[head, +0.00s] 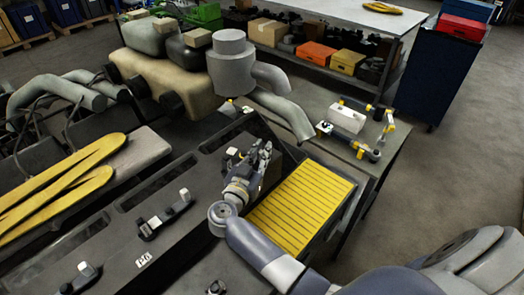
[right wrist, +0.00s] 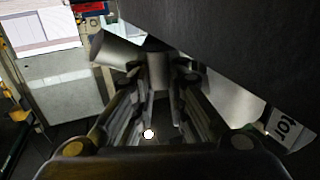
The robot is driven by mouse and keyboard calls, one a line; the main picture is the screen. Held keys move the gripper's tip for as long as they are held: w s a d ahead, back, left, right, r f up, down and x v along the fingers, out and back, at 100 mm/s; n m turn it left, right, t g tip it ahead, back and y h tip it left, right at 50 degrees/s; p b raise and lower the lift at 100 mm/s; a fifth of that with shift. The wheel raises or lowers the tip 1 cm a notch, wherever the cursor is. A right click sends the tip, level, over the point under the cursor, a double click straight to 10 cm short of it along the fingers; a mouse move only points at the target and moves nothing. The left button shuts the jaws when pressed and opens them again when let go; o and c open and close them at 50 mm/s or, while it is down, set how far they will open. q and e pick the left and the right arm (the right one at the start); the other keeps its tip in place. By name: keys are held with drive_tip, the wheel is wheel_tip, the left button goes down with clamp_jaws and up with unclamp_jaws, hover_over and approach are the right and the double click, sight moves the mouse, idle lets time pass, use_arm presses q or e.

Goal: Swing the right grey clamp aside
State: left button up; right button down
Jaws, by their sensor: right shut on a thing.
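My right gripper (head: 262,152) is over the far right part of the dark engine block, beside the yellow ribbed mat. In the right wrist view its fingers (right wrist: 158,92) are closed around a grey upright piece (right wrist: 158,70), apparently the right grey clamp. Most of that piece is hidden by the fingers, so its swing angle cannot be told. A small black and light-grey fitting (head: 232,156) shows just left of the gripper. Similar clamps sit along the block, at the middle (head: 166,214) and near left (head: 82,278). My left gripper is not in view.
The yellow ribbed mat (head: 302,205) lies right of the gripper. A grey pipe assembly (head: 230,62) rises behind it. A side table (head: 320,100) holds a blue and yellow jointed device (head: 362,150). A dark wall fills the wrist view's upper right (right wrist: 235,45).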

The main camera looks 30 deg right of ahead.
idle(0.4)
drive_tip(key=c, duration=1.6)
unclamp_jaws()
drive_tip(key=shift+o, duration=0.2)
drive_tip(key=shift+s+a, duration=0.25)
drive_tip(key=shift+a, duration=0.1)
drive_tip(key=v, duration=0.6)
drive_tip(key=shift+s+a, duration=0.2)
drive_tip(key=shift+a, duration=0.1)
